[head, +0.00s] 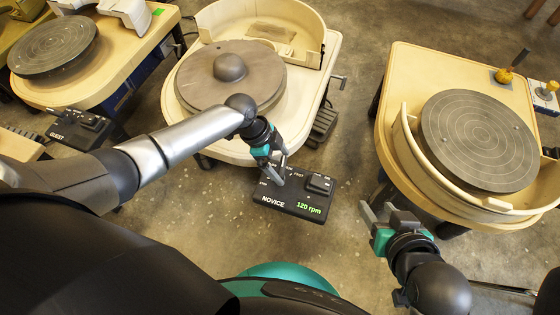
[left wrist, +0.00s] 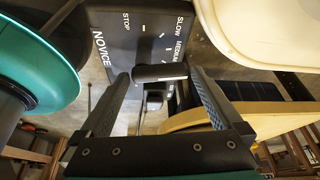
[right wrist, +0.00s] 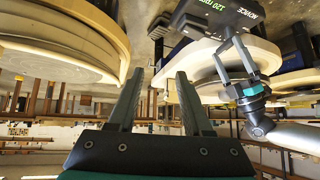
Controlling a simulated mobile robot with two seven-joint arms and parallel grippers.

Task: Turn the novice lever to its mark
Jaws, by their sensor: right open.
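The black novice control box (head: 290,208) stands below the middle wheel, its green display reading 120 rpm. In the left wrist view the box face (left wrist: 125,40) shows STOP, SLOW and MEDIUM with white tick marks. The black novice lever (left wrist: 158,72), with a white line on it, lies between my left gripper's fingertips (left wrist: 160,80). Those fingers are apart; whether they touch the lever I cannot tell. In the head view my left gripper (head: 276,170) is over the box's dial and hides part of it. My right gripper (head: 384,214) is open and empty, right of the box.
The middle wheel (head: 215,90) carries a clay lump (head: 230,67). Another wheel (head: 478,140) stands at right, with a yellow-knobbed lever (head: 504,75) behind it. A guest control box (head: 80,130) and a wheel (head: 53,46) are at left. Bare floor (head: 345,130) lies between the middle and right tables.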

